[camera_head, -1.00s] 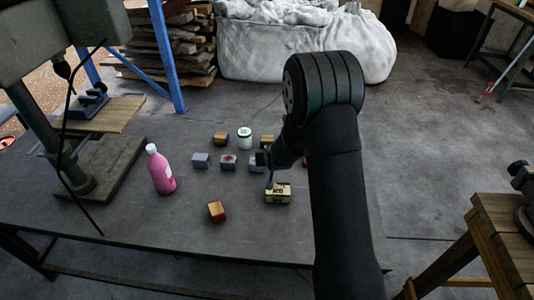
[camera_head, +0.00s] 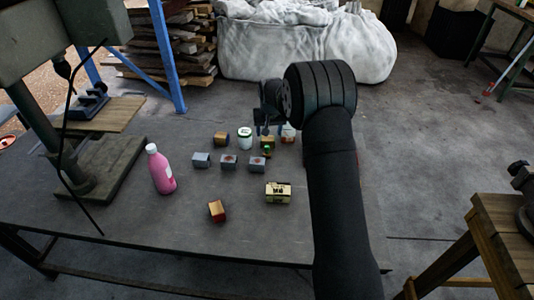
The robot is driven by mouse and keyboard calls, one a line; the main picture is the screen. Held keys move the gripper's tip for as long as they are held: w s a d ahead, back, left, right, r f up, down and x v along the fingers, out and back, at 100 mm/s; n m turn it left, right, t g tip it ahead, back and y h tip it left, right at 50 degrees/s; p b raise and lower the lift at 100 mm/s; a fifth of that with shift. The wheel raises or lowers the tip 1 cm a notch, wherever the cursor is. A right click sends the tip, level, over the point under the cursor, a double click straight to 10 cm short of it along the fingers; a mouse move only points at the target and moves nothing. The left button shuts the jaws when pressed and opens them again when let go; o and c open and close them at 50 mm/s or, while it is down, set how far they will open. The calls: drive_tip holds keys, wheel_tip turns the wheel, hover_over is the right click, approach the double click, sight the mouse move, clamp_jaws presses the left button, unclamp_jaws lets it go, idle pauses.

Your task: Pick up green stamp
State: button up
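A small wooden block with a green patch (camera_head: 267,148), which looks like the green stamp, stands on the dark table at the right end of the back row. My gripper (camera_head: 268,132) is above and just behind it in the picture, pointing down. Its two fingers look spread apart, with nothing clearly between them. I cannot tell whether the fingertips touch the block.
Close by are a white jar (camera_head: 245,138), a wooden block (camera_head: 221,139), another jar (camera_head: 288,133) and grey blocks (camera_head: 229,162). Nearer are a yellowish box (camera_head: 278,192), a red-and-wood block (camera_head: 217,211) and a pink bottle (camera_head: 160,169).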

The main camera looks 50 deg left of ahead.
sight(267, 147)
drive_tip(key=x, duration=1.4)
drive_tip(key=shift+a+r, duration=0.1)
drive_tip(key=shift+a, duration=0.15)
drive_tip(key=c, duration=1.1)
drive_tip(key=shift+o, duration=0.2)
drive_tip(key=shift+r, duration=0.1)
